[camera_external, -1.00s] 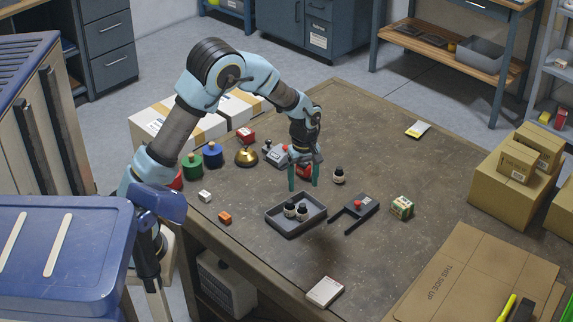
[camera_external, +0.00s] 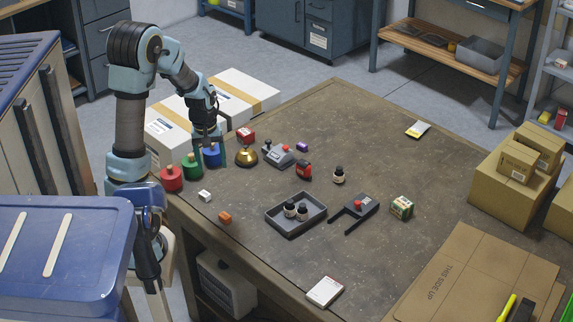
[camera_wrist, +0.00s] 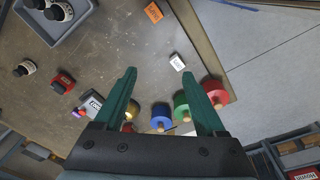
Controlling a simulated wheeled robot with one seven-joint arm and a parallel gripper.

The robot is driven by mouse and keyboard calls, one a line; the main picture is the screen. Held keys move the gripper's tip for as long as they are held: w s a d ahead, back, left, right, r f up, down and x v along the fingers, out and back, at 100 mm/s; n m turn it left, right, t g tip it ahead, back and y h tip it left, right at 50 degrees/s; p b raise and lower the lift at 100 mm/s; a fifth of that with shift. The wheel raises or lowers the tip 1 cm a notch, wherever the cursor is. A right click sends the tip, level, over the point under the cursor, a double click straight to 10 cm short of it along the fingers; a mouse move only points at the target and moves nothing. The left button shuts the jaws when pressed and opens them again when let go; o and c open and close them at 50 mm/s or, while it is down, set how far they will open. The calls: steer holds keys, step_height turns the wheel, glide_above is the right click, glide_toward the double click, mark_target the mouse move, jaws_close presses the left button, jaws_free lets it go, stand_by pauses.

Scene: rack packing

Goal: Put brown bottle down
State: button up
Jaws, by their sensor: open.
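A third similar bottle (camera_external: 338,176) stands on the table behind the tray's right side. I cannot tell from colour which one is the brown bottle. In the wrist view the tray (camera_wrist: 75,22) and its bottles are at the top left, with the lone bottle (camera_wrist: 25,69) below. My gripper (camera_wrist: 158,73) is open and empty, far left of the tray in the external view, by the blue cylinder (camera_external: 212,157).
Red (camera_external: 171,179) and green (camera_external: 192,167) cylinders line the table's left edge. A brass bell (camera_external: 246,156), a grey device (camera_external: 278,154) and a red tape measure (camera_external: 304,171) stand nearby. A black fork-shaped tool (camera_external: 358,208) lies right of the tray.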

steer(key=s+a+m, duration=0.2)
steer(key=s+a, duration=0.3)
steer(key=a, duration=0.6)
steer(key=shift+a+f+t, duration=0.15)
steer(key=shift+a+t, duration=0.05)
steer(key=shift+t, duration=0.2)
stand_by(3.2)
